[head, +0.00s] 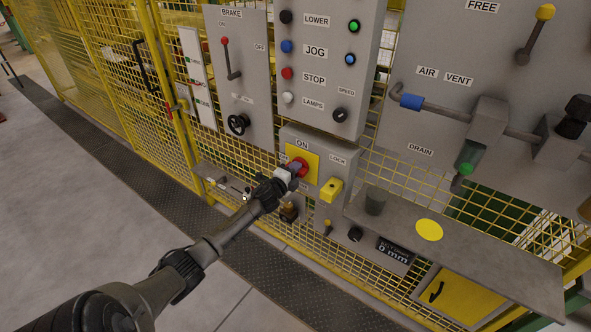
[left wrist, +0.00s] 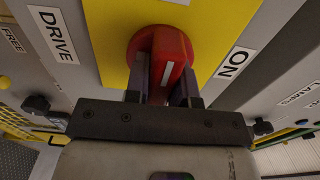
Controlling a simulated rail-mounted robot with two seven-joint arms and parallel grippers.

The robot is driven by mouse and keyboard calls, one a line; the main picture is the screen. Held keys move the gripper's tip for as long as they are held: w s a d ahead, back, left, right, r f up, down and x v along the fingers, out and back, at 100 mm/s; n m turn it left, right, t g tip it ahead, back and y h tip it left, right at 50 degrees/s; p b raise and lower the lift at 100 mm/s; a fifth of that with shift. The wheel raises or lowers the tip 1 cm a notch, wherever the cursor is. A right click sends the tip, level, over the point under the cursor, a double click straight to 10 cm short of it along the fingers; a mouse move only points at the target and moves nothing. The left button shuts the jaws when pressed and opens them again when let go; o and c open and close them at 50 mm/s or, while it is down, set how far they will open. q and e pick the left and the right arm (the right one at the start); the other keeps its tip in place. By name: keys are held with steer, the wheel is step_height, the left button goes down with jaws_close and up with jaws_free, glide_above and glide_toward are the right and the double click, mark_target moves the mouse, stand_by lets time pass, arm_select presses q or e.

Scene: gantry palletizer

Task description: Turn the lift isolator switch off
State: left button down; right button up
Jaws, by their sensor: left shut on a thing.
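The isolator switch is a red rotary handle (head: 301,164) on a yellow plate (head: 313,160), with an ON label above it in the head view. My left gripper (head: 291,170) reaches it from the lower left and covers part of it. In the left wrist view the red handle (left wrist: 171,58) with a white line lies between the two fingers of my left gripper (left wrist: 164,88), which is shut on it. There an ON label is to the right of the handle and a DRIVE label is to the left. My right gripper is not in view.
A yellow lock piece (head: 331,190) sits just right of the switch. A button panel (head: 322,75) and a brake lever (head: 229,60) are above. A grey shelf (head: 470,248) juts out at lower right. Yellow mesh fence (head: 95,60) stands left.

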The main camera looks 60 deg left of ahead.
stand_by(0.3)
arm_select(q)
steer(key=c, duration=1.2)
jaws_free()
steer(key=shift+o, duration=1.2)
steer(key=p+v, duration=0.3)
steer(key=v, duration=1)
steer(key=shift+s+d, duration=0.15)
steer(key=shift+s, duration=0.2)
